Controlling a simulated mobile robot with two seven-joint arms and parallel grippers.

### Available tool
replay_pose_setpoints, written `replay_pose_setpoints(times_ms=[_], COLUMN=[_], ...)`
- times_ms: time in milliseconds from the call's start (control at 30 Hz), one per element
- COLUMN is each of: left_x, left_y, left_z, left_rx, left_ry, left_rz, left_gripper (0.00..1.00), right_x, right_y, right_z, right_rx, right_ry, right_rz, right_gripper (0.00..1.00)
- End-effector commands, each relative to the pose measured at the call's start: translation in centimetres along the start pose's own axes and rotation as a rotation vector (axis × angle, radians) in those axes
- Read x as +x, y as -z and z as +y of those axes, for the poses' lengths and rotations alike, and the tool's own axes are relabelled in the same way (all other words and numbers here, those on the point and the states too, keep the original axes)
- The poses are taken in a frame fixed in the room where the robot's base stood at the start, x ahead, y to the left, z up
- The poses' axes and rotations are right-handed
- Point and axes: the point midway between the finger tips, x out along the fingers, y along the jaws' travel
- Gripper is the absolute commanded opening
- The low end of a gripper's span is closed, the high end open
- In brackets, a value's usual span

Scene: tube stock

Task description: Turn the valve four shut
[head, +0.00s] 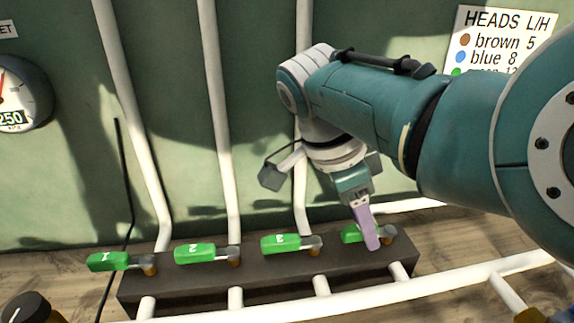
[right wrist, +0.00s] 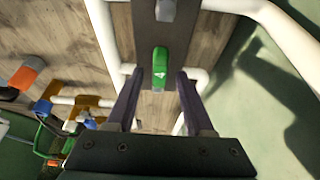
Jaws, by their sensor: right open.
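The valve four handle (head: 352,234) is a green lever at the right end of a dark manifold block (head: 190,284). It points left along the block, like the other levers. My right gripper (head: 366,232) is over it, and a purple finger covers part of the lever in the head view. In the right wrist view the green lever marked 4 (right wrist: 160,62) lies between the two spread fingers of my right gripper (right wrist: 160,80), with gaps on both sides. Whether the fingers are down to its height is hard to tell. My left gripper is not in view.
Green levers 1 (head: 107,261), 2 (head: 194,253) and 3 (head: 280,243) sit left of valve four. White pipes (head: 219,110) rise behind the block, and another pipe (head: 440,283) runs in front. A gauge (head: 22,95) and a sign (head: 500,40) are on the green wall.

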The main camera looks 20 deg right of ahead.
Motion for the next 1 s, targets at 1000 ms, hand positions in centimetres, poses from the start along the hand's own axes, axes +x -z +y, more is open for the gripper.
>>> replay_pose_setpoints(times_ms=[1000], left_x=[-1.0], left_y=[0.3], left_z=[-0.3], left_rx=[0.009], left_ry=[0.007], left_rz=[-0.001], left_gripper=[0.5], right_x=[-9.9], right_y=[0.0], right_z=[0.0], right_rx=[0.0], right_ry=[0.0], right_rz=[0.0], right_gripper=[0.53])
